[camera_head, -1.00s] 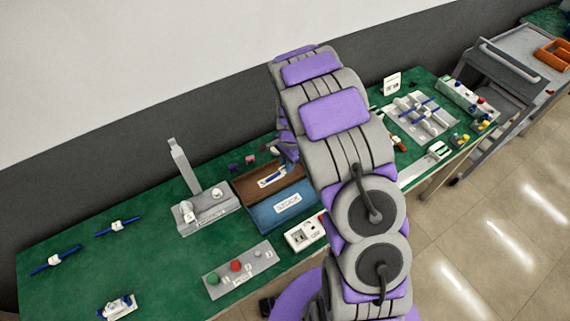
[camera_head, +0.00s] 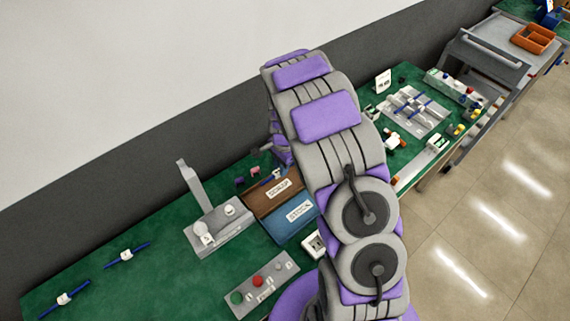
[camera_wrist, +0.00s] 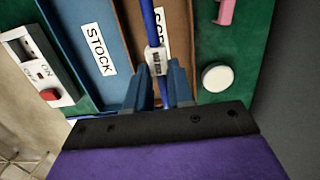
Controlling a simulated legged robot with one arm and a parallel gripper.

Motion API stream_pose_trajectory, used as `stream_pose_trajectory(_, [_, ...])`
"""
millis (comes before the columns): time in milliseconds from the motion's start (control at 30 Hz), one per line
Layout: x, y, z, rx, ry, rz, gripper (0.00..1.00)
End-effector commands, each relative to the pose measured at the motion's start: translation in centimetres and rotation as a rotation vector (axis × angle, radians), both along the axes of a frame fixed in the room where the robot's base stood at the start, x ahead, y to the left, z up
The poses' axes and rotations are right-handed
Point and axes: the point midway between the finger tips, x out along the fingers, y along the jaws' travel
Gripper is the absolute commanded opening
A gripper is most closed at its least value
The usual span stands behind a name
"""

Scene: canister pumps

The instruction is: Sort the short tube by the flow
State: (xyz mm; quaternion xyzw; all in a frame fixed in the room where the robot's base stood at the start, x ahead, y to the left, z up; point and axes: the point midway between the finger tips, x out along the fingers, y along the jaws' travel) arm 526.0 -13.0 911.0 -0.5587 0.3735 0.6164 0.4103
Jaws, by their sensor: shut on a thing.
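My gripper (camera_wrist: 160,88) is shut on a thin blue tube (camera_wrist: 149,18) with a white labelled collar (camera_wrist: 157,60); the label is too small to read. The tube is held over the brown bin (camera_wrist: 178,12), whose white label is partly hidden by the collar. The blue bin (camera_wrist: 128,75), labelled STOCK, lies beside it on the left. In the head view the tube (camera_head: 272,177) shows near the back of the brown bin (camera_head: 262,207), with the blue bin (camera_head: 281,229) in front. My arm hides most of the gripper there.
A grey stand with an upright post (camera_head: 220,232) is left of the bins. A panel with green and red buttons (camera_head: 258,284) stands in front. Two blue tubes with white collars (camera_head: 126,255) lie at left. A switch box (camera_wrist: 45,75) adjoins the blue bin.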

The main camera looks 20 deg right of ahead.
Motion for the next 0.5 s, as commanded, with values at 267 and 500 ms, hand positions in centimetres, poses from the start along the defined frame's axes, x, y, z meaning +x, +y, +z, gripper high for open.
stream_pose_trajectory(267, [0.0, -0.7, -1.9, 0.009, 0.002, -0.003, 0.00])
stream_pose_trajectory(500, [0.0, -0.7, -4.0, 0.009, 0.002, -0.002, 0.00])
